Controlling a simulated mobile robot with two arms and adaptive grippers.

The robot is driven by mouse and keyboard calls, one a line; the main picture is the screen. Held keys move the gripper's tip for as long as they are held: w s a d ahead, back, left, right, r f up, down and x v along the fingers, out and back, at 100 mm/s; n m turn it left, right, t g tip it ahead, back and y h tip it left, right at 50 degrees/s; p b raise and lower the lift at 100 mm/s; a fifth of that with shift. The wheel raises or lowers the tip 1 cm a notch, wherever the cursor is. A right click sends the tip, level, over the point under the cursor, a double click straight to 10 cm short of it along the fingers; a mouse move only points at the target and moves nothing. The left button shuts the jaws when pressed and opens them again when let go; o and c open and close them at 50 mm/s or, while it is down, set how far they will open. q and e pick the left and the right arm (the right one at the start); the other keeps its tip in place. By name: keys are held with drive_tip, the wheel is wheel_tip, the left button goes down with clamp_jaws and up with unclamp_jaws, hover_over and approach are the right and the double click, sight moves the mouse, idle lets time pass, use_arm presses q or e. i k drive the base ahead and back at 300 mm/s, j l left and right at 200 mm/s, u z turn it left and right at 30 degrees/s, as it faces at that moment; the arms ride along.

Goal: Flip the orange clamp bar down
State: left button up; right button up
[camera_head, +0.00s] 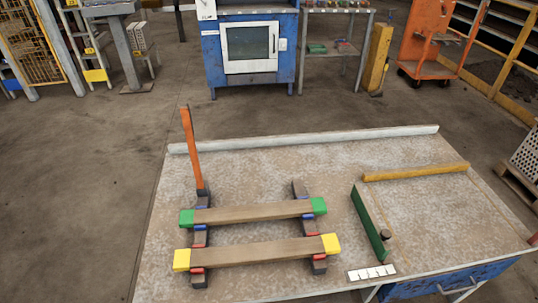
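The orange clamp bar (191,146) stands nearly upright at the left of the worktable (380,152), leaning slightly to the left at its top. Its dark lower end meets the far end of the left dark support rail (201,227). Two brown wooden bars lie across the left rail and the right rail (300,190): the far bar (255,213) has green ends, and the near bar (258,252) has yellow ends. Neither gripper is in view.
A green bar (370,222) with a dark knob and a yellow bar (415,172) lie on the right of the table. A white marked strip (371,272) is near the front edge. A low pale ledge (305,138) runs along the back.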

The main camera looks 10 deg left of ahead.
sight(185, 111)
drive_tip(key=u, duration=2.35)
drive_tip(key=i+j+u, duration=0.15)
drive_tip(key=u, duration=0.2)
drive_tip(key=i+j+u, duration=0.15)
drive_tip(key=u, duration=0.25)
drive_tip(key=i+j+u, duration=0.1)
drive_tip(key=u, duration=0.25)
drive_tip(key=i+l+z, duration=0.25)
drive_tip(key=i+z, duration=0.6)
drive_tip(key=i, duration=0.2)
drive_tip(key=i+z, duration=0.4)
drive_tip(key=i, duration=0.15)
drive_tip(key=i+j+z, duration=0.45)
drive_tip(key=i+l+z, duration=0.3)
drive_tip(key=i+z, duration=0.15)
drive_tip(key=i, duration=0.5)
drive_tip(key=i+z, duration=0.45)
drive_tip(key=i, duration=0.45)
drive_tip(key=i+z, duration=0.25)
drive_tip(key=z, duration=0.15)
drive_tip(key=i+j+z, duration=0.2)
drive_tip(key=z, duration=0.25)
drive_tip(key=i+j+z, duration=0.2)
drive_tip(key=z, duration=2.75)
drive_tip(key=j, duration=0.1)
